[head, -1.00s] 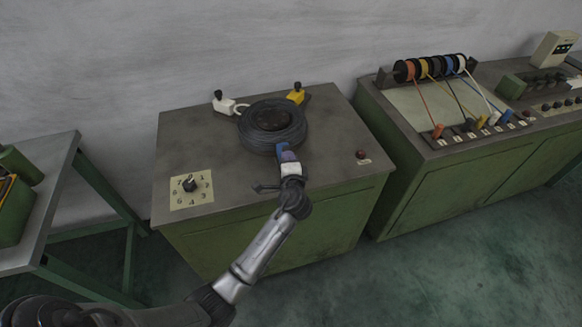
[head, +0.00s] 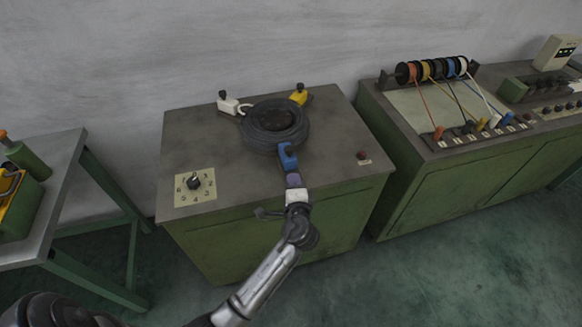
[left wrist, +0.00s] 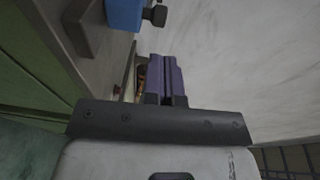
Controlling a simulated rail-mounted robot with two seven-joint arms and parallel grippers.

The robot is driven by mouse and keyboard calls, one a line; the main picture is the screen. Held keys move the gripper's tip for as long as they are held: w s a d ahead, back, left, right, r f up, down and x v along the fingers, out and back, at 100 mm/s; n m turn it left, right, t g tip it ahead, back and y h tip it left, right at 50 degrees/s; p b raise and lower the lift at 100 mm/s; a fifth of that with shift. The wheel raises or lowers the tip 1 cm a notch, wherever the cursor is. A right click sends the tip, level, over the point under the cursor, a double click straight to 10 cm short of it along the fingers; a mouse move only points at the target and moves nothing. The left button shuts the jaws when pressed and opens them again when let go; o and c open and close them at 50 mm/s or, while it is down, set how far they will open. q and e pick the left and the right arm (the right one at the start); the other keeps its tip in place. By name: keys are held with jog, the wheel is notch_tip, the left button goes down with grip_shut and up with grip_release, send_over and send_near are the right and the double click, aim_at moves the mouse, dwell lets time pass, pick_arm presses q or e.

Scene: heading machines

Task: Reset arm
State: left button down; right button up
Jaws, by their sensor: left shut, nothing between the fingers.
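My left gripper (head: 293,180) has purple fingers that are together with nothing between them. It is at the front edge of the middle green cabinet, just in front of a blue clamp-like piece (head: 288,156) and apart from it. In the left wrist view the shut fingers (left wrist: 166,78) point up the picture, and the blue piece (left wrist: 124,13) is at the upper left. My right gripper is not in view.
The middle cabinet (head: 235,190) carries a black coil (head: 274,123), white (head: 229,105) and yellow (head: 299,95) pieces, a numbered dial (head: 194,184) and a red button (head: 362,155). A cabinet with wire spools (head: 432,69) is right. A table (head: 52,190) is left. Floor in front is clear.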

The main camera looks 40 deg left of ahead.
pick_arm(q)
jog(key=v, duration=0.4)
jog(key=shift+s+d+r, duration=0.1)
jog(key=shift+s+d, duration=0.15)
jog(key=shift+d, duration=0.05)
